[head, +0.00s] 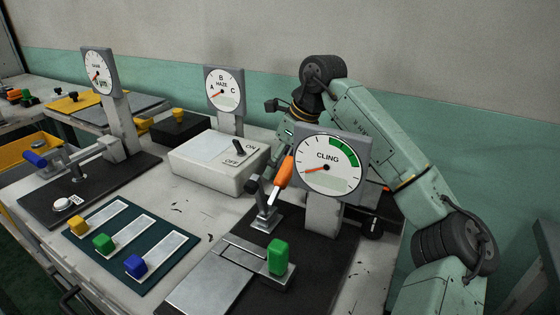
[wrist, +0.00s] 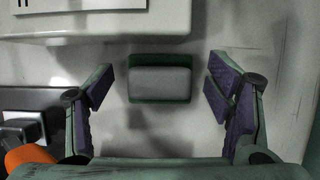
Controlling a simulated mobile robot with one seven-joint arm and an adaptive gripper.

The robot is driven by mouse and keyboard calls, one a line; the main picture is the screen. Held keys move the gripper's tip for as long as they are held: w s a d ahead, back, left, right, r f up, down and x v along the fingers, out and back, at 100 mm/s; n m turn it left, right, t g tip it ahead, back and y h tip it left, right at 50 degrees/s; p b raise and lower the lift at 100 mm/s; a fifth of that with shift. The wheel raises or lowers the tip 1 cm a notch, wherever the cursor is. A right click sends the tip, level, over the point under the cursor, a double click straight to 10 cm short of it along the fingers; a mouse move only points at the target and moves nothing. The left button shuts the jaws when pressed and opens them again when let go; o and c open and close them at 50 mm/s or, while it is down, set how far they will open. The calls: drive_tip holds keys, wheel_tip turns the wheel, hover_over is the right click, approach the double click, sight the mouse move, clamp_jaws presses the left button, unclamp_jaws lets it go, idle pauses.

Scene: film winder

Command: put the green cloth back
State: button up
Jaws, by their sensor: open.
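In the wrist view a grey rounded pad with a dark green edge (wrist: 160,84) lies on the pale surface; I cannot tell for sure whether it is the green cloth. My gripper (wrist: 161,88) is open, with one finger on each side of the pad and gaps between. In the head view the gripper's fingers and this pad are hidden behind the CLING gauge (head: 328,165). No other item there clearly looks like a green cloth.
A white switch box (head: 220,160) stands left of the CLING gauge; a white box edge (wrist: 100,20) shows above the pad. An orange handle (head: 285,172) rises near the gauge, and orange shows at lower left in the wrist view (wrist: 30,158).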

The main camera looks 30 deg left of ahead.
drive_tip(key=v, duration=1.2)
drive_tip(key=shift+r, duration=0.2)
drive_tip(key=shift+a, duration=0.1)
